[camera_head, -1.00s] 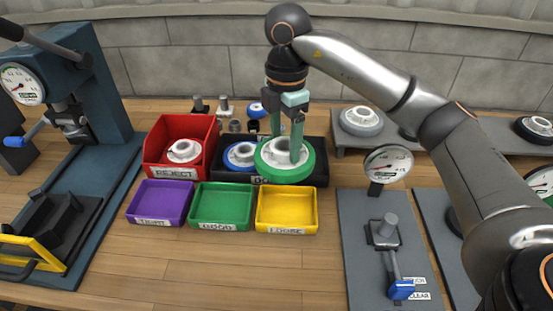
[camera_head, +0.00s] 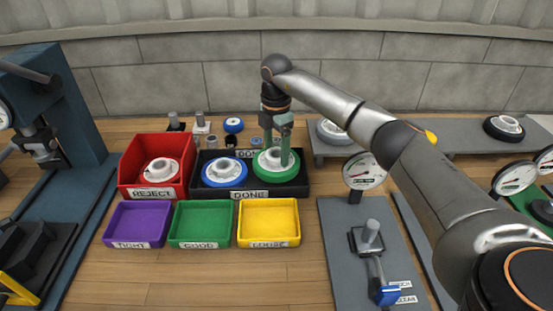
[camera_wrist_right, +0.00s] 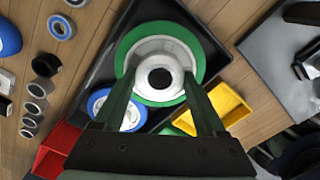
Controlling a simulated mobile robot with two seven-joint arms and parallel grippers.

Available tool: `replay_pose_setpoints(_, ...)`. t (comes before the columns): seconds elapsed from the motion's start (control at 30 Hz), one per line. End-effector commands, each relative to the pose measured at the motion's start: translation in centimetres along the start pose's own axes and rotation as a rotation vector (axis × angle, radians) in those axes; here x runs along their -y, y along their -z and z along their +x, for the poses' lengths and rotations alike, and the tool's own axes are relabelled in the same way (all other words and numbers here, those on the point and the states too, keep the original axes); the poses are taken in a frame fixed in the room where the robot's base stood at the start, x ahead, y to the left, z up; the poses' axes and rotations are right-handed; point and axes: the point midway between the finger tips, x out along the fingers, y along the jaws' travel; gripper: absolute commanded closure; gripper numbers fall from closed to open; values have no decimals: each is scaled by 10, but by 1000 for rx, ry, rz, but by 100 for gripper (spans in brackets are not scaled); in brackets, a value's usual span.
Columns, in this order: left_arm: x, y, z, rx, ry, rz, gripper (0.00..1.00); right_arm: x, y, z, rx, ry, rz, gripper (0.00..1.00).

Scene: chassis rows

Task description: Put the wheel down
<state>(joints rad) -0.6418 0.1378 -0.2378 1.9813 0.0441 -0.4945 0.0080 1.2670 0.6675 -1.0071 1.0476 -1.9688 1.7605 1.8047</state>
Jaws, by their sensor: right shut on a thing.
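The green-rimmed wheel (camera_head: 262,166) with a white hub is at the right side of the black DONE tray (camera_head: 300,189). My right gripper (camera_head: 277,156) points down over it, shut on its hub. In the right wrist view the two fingers (camera_wrist_right: 160,78) straddle the hub of the wheel (camera_wrist_right: 130,45). The wheel looks flat and low in the tray; whether it touches the floor is hard to tell. A blue-rimmed wheel (camera_head: 224,181) lies to its left in the same tray. My left gripper is not in view.
A red REJECT bin (camera_head: 127,165) holding a white wheel stands left of the tray. Purple (camera_head: 138,224), green (camera_head: 201,224) and yellow (camera_head: 268,222) bins stand in front. Small rings and posts stand behind. A dial gauge (camera_head: 364,173) and grey platform (camera_head: 340,275) are at right.

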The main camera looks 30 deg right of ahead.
Motion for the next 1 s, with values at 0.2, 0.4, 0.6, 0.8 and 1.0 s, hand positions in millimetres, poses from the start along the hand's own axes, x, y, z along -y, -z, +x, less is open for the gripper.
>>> replay_pose_setpoints(0.2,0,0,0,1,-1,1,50,0,0,29,0,1,1,100)
replay_pose_setpoints(0.4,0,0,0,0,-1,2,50,0,0,30,0,-2,1,100)
replay_pose_setpoints(0.6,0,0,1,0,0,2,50,0,0,34,0,0,1,25)
replay_pose_setpoints(0.8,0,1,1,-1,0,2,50,0,0,34,0,1,1,2)
replay_pose_setpoints(1.0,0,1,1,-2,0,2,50,0,0,34,0,1,1,0)
